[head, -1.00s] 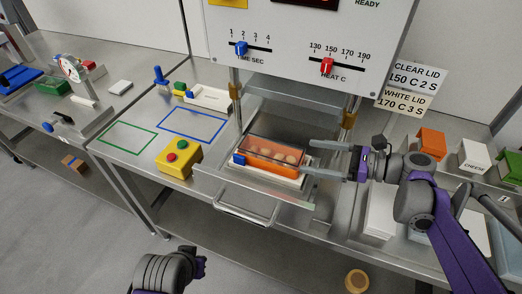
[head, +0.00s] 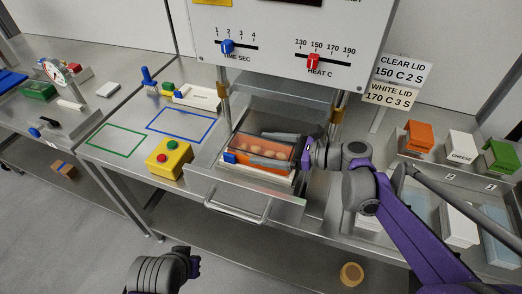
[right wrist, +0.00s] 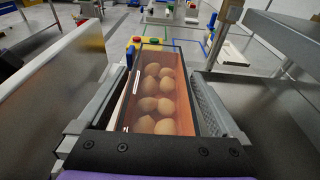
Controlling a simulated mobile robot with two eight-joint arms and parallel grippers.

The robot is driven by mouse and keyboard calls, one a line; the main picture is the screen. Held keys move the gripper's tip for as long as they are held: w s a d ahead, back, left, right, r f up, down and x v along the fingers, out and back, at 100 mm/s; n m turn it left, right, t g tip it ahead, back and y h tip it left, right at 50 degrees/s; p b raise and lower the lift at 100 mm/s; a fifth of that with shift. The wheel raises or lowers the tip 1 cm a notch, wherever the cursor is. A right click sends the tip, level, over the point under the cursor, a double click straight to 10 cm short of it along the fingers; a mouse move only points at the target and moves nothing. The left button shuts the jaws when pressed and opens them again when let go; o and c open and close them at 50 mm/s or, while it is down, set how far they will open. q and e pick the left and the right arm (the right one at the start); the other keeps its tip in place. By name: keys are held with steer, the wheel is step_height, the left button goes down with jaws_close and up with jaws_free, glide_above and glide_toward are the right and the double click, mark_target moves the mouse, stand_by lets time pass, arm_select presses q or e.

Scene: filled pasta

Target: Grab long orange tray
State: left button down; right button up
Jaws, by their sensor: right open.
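The long orange tray (head: 256,160) sits in the drawer of the sealing machine, with several round pasta pieces inside and what looks like a clear cover on top. It also shows in the right wrist view (right wrist: 183,95), running lengthwise between the fingers. My right gripper (head: 272,148) is open, with one finger along each long side of the tray. In the right wrist view its fingers (right wrist: 158,100) lie left and right of the tray; I cannot tell whether they touch it. My left arm shows at the bottom of the head view, but its fingers are not visible.
The machine's front panel (head: 280,45) hangs above the tray. A drawer handle (head: 235,208) sticks out in front. A yellow button box (head: 169,158) stands to the left, beside blue (head: 183,109) and green outlines. Orange, white and green boxes stand at the right.

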steer(key=c, duration=1.5)
